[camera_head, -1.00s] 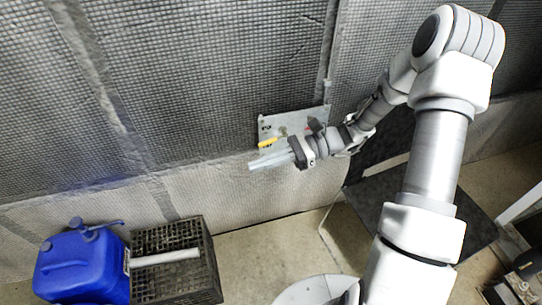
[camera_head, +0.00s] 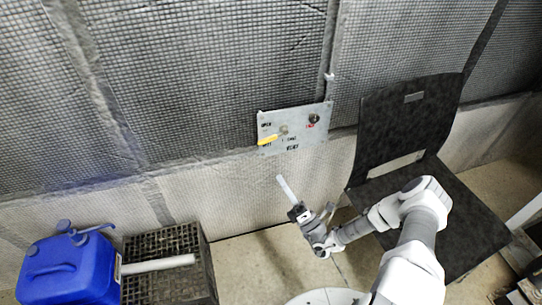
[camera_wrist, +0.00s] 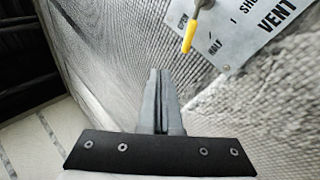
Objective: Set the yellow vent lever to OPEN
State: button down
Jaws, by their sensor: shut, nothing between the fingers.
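The yellow vent lever (camera_head: 268,140) is on a grey metal panel (camera_head: 305,142) on the wall. In the head view it points left and slightly down from its pivot, its tip just above the HALF label and below OPEN. The lever also shows in the wrist view (camera_wrist: 189,35), pointing between the OPEN (camera_wrist: 183,20) and HALF (camera_wrist: 215,47) labels. My gripper (camera_head: 281,180) is below the panel, apart from the lever. Its fingers (camera_wrist: 163,75) are shut together and empty, with the lever up and right of them in the wrist view.
A dark knob (camera_head: 314,119) with a red label is at the panel's upper right. A black chair-like stand (camera_head: 410,120) is to the right. A blue canister (camera_head: 68,270) and a black crate (camera_head: 165,243) with a pale bar stand lower left. The wall beside the panel is clear.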

notch_tip(320, 180, down, 5)
jog(key=d+m+t+h, duration=0.2)
jog(key=m+t+h, duration=0.1)
jog(key=m+h, duration=0.25)
jog(key=b, duration=0.3)
send_near(273, 138)
jog(key=w+a+r, duration=0.2)
jog(key=w+a, duration=0.2)
jog(key=w, duration=0.1)
jog(key=shift+r, duration=0.1)
jog(key=shift+r, duration=0.1)
jog(key=shift+s+a+r+p, duration=0.1)
jog(key=shift+a+r+p, duration=0.1)
jog(key=shift+r+p, duration=0.35)
jog(key=shift+a+r+p, duration=0.2)
jog(key=shift+r+p, duration=0.2)
jog(key=shift+p, duration=0.3)
jog(key=shift+s+f, duration=0.1)
